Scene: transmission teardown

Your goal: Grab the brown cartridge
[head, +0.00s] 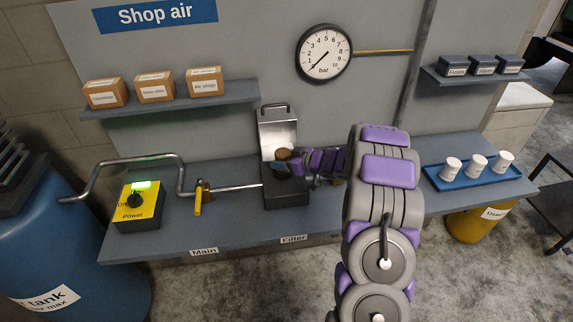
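The brown cartridge (283,154) shows as a small brown round top at the filter housing (286,194), below the raised metal lid (279,133). The housing is a dark box on the bench above the "Filter" label. My gripper (292,164) reaches in from the right, purple and dark, and its tip is at the cartridge. The fingers are small and overlap the cartridge and housing, so I cannot tell whether they are open or closed on it. The cartridge's lower part is hidden.
A blue tray (456,185) with white cups or cartridges (476,165) is on the right. A yellow power box (138,206), a yellow valve handle (198,200) and metal pipes are on the left. Shelves with boxes and a gauge (324,52) are behind.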

